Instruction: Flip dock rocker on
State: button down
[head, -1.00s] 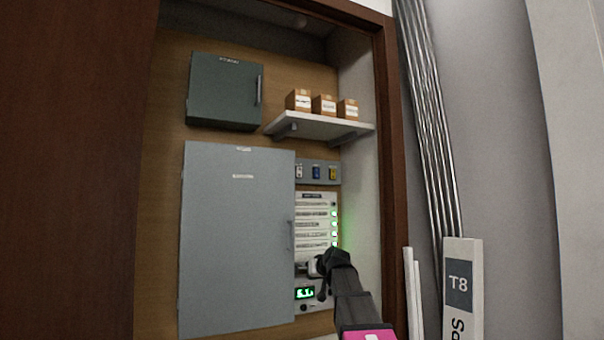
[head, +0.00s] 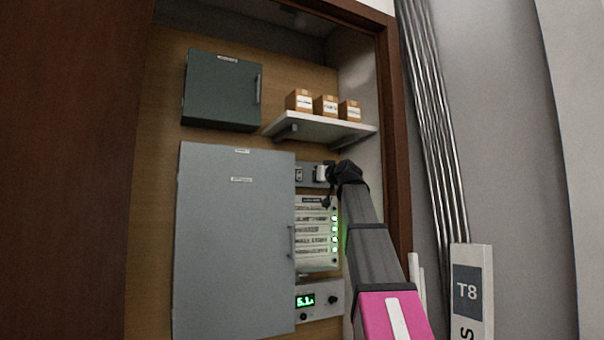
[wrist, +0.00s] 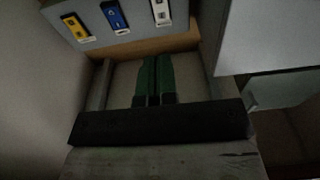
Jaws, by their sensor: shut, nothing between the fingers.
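A grey switch panel holds a white rocker, a blue rocker and a yellow rocker; which one is the dock rocker I cannot tell, as the labels are too small. In the head view the white rocker (head: 299,174) shows, while my gripper (head: 325,173) and wrist cover the blue and yellow ones. In the wrist view the yellow rocker (wrist: 75,26), blue rocker (wrist: 114,15) and white rocker (wrist: 160,11) line the panel (wrist: 136,30) at the top. My gripper's green fingers (wrist: 157,62) are together and empty, tips close to the panel's edge.
A large grey cabinet (head: 235,245) stands left of the panel. A shelf (head: 318,127) with small boxes (head: 325,106) is above. Below are a strip panel with green lights (head: 316,225) and a display unit (head: 318,299). The closet's side wall is close on the right.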

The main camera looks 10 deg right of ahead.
aim_at(299, 170)
jog(key=shift+s+r, duration=0.25)
jog(key=shift+r, duration=0.55)
jog(key=shift+w, duration=0.15)
jog(key=x, duration=1.3)
jog(key=shift+w+a+r, duration=0.1)
jog(key=shift+w+r, duration=0.05)
jog(key=shift+w, duration=0.2)
jog(key=shift+w+a+r, duration=0.1)
jog(key=shift+w+r, duration=0.3)
jog(key=shift+w, duration=0.1)
jog(key=shift+s, duration=0.15)
